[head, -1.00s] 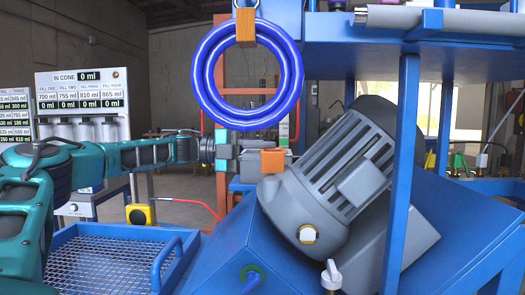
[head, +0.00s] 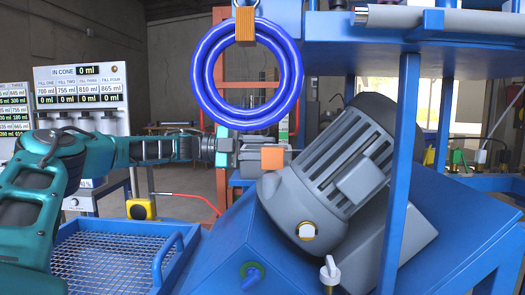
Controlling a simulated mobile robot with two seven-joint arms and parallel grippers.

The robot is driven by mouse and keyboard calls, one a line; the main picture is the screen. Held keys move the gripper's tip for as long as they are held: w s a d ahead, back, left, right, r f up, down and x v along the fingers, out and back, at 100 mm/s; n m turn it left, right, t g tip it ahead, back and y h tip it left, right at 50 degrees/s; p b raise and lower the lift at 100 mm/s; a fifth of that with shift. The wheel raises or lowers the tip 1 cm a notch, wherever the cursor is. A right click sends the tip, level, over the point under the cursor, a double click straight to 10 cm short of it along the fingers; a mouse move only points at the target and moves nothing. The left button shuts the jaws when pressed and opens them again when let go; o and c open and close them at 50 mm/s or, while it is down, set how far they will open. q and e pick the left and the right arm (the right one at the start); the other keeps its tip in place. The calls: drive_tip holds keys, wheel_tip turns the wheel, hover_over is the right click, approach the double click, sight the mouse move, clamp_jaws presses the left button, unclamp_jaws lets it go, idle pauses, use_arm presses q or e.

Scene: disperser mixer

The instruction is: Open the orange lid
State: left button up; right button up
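A small orange lid (head: 272,158) shows as a squarish block left of the grey motor, in the middle of the head view. My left arm comes in from the left, and its gripper (head: 250,150) is right beside the lid's left side. The fingers are small and partly hidden near the lid, so I cannot tell whether they touch it or how far apart they are. My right gripper is not in view.
A large grey motor (head: 335,170) sits on a sloped blue housing (head: 215,245) right of the lid. A blue ring (head: 203,75) hangs just above my gripper. A blue post (head: 404,150) stands at the right. A blue mesh basket (head: 115,262) is below my arm.

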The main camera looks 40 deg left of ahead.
use_arm(q)
drive_tip(key=shift+o, duration=0.6)
drive_tip(key=shift+f, duration=0.15)
drive_tip(key=p+v, duration=0.1)
drive_tip(key=v, duration=1.2)
